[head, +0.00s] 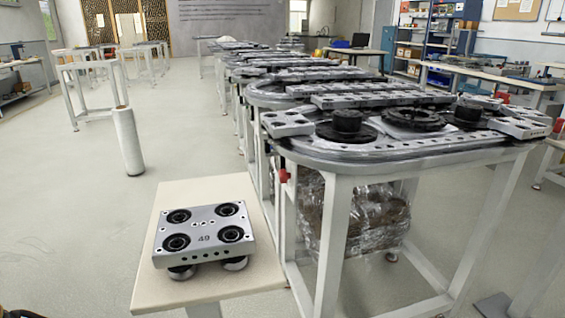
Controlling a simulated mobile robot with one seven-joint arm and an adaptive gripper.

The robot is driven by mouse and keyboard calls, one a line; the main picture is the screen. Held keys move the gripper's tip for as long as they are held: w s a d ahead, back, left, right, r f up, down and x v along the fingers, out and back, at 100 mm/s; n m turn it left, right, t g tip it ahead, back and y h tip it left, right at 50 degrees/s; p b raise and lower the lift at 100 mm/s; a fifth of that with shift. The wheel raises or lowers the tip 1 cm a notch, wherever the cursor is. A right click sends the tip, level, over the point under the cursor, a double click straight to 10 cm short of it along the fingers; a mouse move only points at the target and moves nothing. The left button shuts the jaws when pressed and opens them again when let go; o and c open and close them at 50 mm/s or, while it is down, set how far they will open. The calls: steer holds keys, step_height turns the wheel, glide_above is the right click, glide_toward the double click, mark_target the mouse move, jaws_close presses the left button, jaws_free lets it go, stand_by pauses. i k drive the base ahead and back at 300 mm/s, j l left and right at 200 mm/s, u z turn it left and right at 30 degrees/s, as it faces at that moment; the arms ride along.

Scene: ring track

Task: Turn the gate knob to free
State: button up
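The ring track (330,152) runs around the top of a white-framed bench on the right. A small red part (283,176) sits at the bench's near left corner, just below the track edge. It may be the gate knob, but it is too small to tell its shape or setting. Another red part (558,126) shows at the far right edge, also unclear. A silver carriage marked 49 (204,237) rests on a cream-topped stand (170,200), apart from the track. My gripper is not in view.
Black round hubs (347,122) and silver plates (287,123) lie on the bench top. A plastic-wrapped bundle (355,215) sits underneath. A white roll (128,141) stands on the floor at left. The left floor is mostly clear.

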mark_target(284, 175)
steer(key=i+j+u, duration=0.1)
steer(key=j, duration=0.3)
steer(key=i+j+u, duration=0.1)
steer(key=j, duration=0.25)
steer(key=i+j, duration=0.2)
steer(key=j, duration=0.15)
steer(key=i+j+u, duration=0.15)
steer(key=j, duration=0.2)
